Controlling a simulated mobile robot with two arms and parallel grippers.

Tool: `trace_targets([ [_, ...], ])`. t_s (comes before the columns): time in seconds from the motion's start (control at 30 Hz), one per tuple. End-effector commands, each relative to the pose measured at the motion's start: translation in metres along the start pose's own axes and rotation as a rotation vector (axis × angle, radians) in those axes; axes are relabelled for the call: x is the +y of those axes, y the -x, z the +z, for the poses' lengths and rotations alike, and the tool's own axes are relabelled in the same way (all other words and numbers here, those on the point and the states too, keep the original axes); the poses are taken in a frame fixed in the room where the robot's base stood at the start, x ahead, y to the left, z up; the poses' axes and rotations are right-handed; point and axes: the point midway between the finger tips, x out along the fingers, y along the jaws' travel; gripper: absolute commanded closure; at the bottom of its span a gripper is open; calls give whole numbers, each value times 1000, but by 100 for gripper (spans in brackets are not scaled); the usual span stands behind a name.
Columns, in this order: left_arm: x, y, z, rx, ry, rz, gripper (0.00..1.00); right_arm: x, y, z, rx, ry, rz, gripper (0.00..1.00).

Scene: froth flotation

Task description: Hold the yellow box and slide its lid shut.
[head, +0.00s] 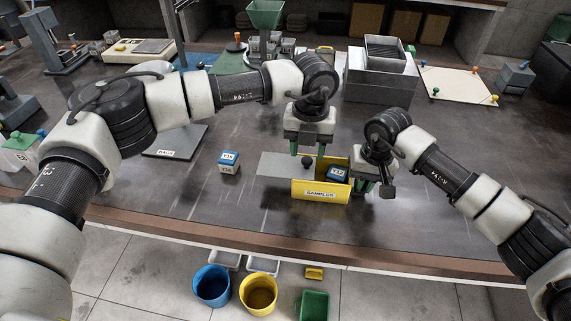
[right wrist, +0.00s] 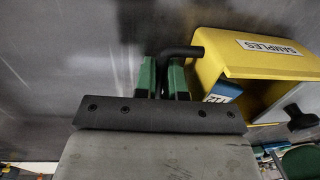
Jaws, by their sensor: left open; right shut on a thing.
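The yellow box (head: 320,195), labelled SAMPLES, stands near the table's front edge. Its grey lid (head: 272,165) sticks out to the left, so the right part is open. A blue-topped block (head: 338,174) lies inside. The lid has a black knob (head: 307,161). My left gripper (head: 307,154) is open, pointing down just above or around the knob; I cannot tell if it touches. My right gripper (head: 365,188) is at the box's right end. In the right wrist view its green fingers (right wrist: 175,78) are shut on a black bent handle (right wrist: 182,52) beside the yellow box (right wrist: 225,55).
Another blue-and-white block (head: 229,162) stands on the table left of the lid. A dark plate (head: 175,143) lies further left. A grey metal container (head: 382,75) stands behind the box. Buckets (head: 258,293) stand on the floor before the table edge.

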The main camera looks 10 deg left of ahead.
Motion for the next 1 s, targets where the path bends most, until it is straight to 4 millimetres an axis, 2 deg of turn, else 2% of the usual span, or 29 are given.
trace_targets([
  [0.23, 0, -23, 0, 1, 0, 0, 53, 0, -1, 0, -2, 0, 1, 100],
  [0.63, 0, -28, 0, 0, 0, 0, 53, 0, -1, 0, -2, 0, 1, 100],
  [0.9, 0, -28, 0, 1, 0, 0, 95, 0, -1, 0, -2, 0, 1, 100],
  [1.0, 0, -28, 0, 1, 0, 0, 98, 0, -1, 0, -2, 0, 1, 100],
])
